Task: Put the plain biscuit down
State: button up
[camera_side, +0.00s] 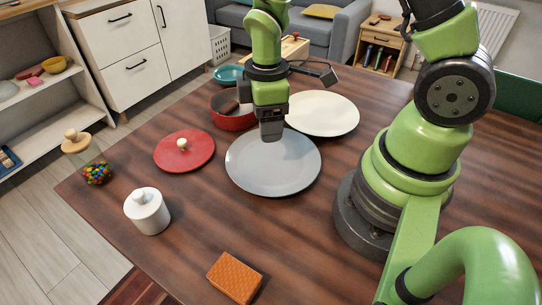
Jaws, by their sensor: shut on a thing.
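My gripper (271,134) points down over the upper part of the grey plate (272,172). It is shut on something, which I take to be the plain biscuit. The biscuit itself cannot be made out; the dark fingers and hand hide it from this side. I cannot tell whether it touches the plate. The grey plate is otherwise bare.
A cream plate (325,113) and a red pot (226,121) with something brown stand behind. A red lid (184,151), white lidded jar (147,211), glass jar of sweets (97,172) and orange waffle-textured block (235,277) lie left and in front. The front middle is clear.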

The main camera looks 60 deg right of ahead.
aim_at(268, 162)
jog(key=shift+f, duration=4.3)
jog(key=shift+f, duration=0.1)
jog(key=o, duration=0.9)
notch_tip(268, 162, up, 12)
jog(key=shift+f, duration=0.1)
jog(key=s+a+r+m+t, duration=0.1)
jog(key=s+r+m+t, duration=0.1)
jog(key=r, duration=0.4)
jog(key=s+a+r+m+t+y, duration=0.1)
jog(key=s+r+m+t, duration=0.1)
jog(key=s+r+m, duration=0.2)
jog(key=s+a+r+m+t+y, duration=0.1)
jog(key=s+r+m+t, duration=0.2)
jog(key=r+m, duration=0.4)
jog(key=shift+v, duration=0.85)
